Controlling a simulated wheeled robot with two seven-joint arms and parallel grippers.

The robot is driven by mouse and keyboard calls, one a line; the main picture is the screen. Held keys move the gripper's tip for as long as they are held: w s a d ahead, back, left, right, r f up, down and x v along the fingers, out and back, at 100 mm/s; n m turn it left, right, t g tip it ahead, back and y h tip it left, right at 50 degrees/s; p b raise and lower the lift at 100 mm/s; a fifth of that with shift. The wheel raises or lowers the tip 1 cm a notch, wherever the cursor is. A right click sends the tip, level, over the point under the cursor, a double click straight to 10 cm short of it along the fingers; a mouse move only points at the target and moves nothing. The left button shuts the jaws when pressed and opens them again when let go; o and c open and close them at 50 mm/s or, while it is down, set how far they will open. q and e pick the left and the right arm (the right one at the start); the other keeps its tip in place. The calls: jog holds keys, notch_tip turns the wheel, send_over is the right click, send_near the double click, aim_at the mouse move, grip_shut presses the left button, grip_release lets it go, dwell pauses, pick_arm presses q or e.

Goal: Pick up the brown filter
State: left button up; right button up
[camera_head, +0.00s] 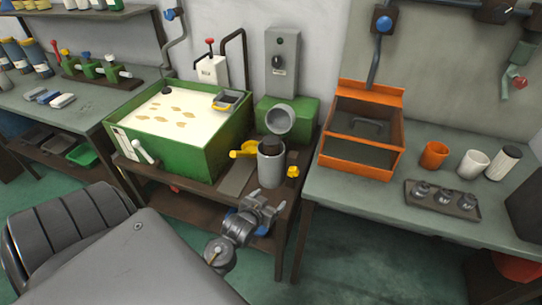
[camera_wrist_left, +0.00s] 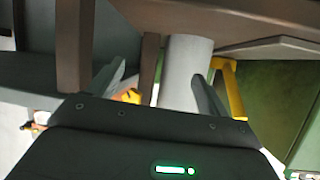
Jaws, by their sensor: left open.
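A dark brown round piece (camera_head: 271,146), which looks like the brown filter, sits in the top of a grey cylinder (camera_head: 271,168). The cylinder stands upright near the front edge of the brown bench, beside the green machine. My left gripper (camera_head: 264,203) is in front of and below the cylinder, apart from it, open and empty. In the left wrist view the grey cylinder (camera_wrist_left: 186,65) shows beyond and between the open fingers (camera_wrist_left: 160,80). The brown piece cannot be made out there. My right gripper is not in view.
A yellow handle (camera_head: 244,150) sticks out left of the cylinder, and a small yellow part (camera_head: 293,171) is at its right. A green tank (camera_head: 207,152) stands to the left. An orange box (camera_head: 353,163) is on the right table. The brown bench edge (camera_head: 225,197) lies near my gripper.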

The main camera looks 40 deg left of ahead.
aim_at(268, 147)
pick_arm(q)
jog(key=w+a+r+n+t+y, duration=0.1)
jog(key=a+r+t, duration=0.15)
jog(key=r, duration=0.35)
jog(key=w+a+r+n+t+y, duration=0.1)
jog(key=w+a+r+t+y, duration=0.15)
jog(key=r, duration=0.45)
jog(key=shift+g+h, duration=0.35)
jog(key=shift+g, duration=0.05)
jog(key=x, duration=0.3)
jog(key=a+x, duration=0.1)
jog(key=x, duration=0.1)
jog(key=shift+a+f, duration=0.1)
jog(key=shift+f, duration=0.25)
jog(key=shift+f+p+x, duration=0.15)
jog(key=shift+p+x, duration=0.3)
jog(key=shift+x, duration=0.85)
jog(key=shift+f+p+x, duration=0.15)
jog(key=shift+p+x, duration=0.25)
jog(key=shift+x, duration=0.9)
jog(key=shift+s+a, duration=0.1)
jog(key=shift+c, duration=0.2)
jog(key=c, duration=1.1)
notch_tip(268, 147, up, 10)
jog(key=shift+r+b, duration=0.1)
jog(key=shift+b, duration=0.3)
